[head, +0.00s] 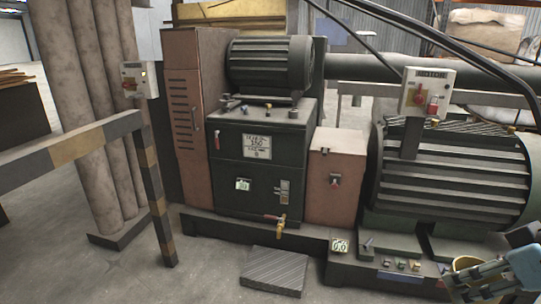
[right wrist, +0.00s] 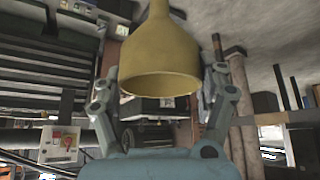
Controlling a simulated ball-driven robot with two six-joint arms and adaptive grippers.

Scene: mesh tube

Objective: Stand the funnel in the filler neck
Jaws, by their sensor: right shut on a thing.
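My right gripper (head: 512,268) is at the bottom right corner of the head view, partly cut off by the frame. It is shut on a yellow funnel (head: 466,265), of which only part shows there. In the right wrist view the funnel (right wrist: 160,55) sits between the two fingers (right wrist: 160,82). Its wide mouth faces the bottom of that picture and its narrow end runs off the top. I cannot tell for sure which fitting is the filler neck; small fittings (head: 268,107) show on top of the dark green cabinet (head: 262,150). My left gripper is not in view.
A large ribbed motor (head: 455,180) with a control box (head: 427,92) stands at the right. A brass tap (head: 281,222) juts from the cabinet's lower front. A grey ridged block (head: 275,271) lies on the floor before it. A striped rail (head: 80,145) crosses the left; floor around it is clear.

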